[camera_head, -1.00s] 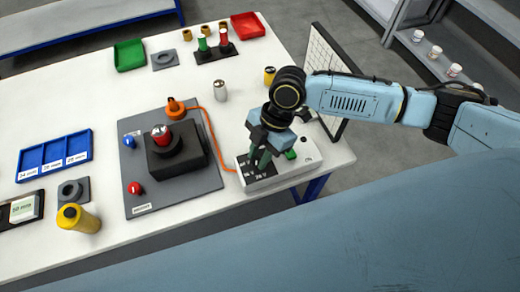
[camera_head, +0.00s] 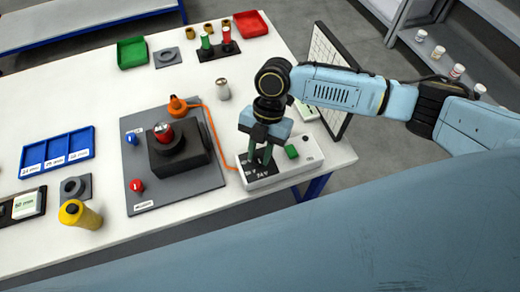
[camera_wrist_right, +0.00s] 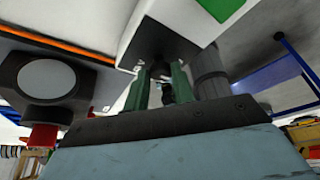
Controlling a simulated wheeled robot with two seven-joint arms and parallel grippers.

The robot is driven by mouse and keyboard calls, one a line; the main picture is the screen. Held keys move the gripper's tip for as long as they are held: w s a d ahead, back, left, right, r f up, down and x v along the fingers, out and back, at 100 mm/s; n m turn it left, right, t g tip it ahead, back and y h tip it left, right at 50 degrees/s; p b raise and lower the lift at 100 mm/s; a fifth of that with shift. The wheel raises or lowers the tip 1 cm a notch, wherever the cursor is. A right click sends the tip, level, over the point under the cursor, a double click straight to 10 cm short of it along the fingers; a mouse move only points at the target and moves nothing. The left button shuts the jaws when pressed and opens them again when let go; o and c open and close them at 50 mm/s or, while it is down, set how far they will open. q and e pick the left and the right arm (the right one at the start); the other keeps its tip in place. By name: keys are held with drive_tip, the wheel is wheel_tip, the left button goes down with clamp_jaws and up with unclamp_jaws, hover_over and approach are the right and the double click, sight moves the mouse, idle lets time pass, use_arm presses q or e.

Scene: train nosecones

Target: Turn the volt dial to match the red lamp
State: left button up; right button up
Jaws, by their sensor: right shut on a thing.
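A white power box (camera_head: 295,172) with a black dial panel (camera_head: 262,172) and a green button stands at the table's front right. Volt marks show on the panel, too small to read surely. My right gripper (camera_head: 260,160) points down at this panel, its green fingers shut on the dial. In the right wrist view the fingers (camera_wrist_right: 162,90) close around a dark dial knob (camera_wrist_right: 160,70); its pointer is hidden. A small red dome (camera_head: 136,186) and a blue one (camera_head: 131,139) sit on the grey board; I cannot tell if the red one is lit. My left gripper is not in view.
An orange cable (camera_head: 212,130) runs from the grey board (camera_head: 150,202) to the box. A black block with a red-topped part (camera_head: 163,132) stands on the board. A metal cylinder (camera_head: 223,90) and an upright grid panel (camera_head: 330,75) stand behind the gripper.

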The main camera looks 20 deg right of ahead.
drive_tip(key=o, duration=1)
drive_tip(key=shift+r, duration=0.1)
drive_tip(key=v, duration=1.3)
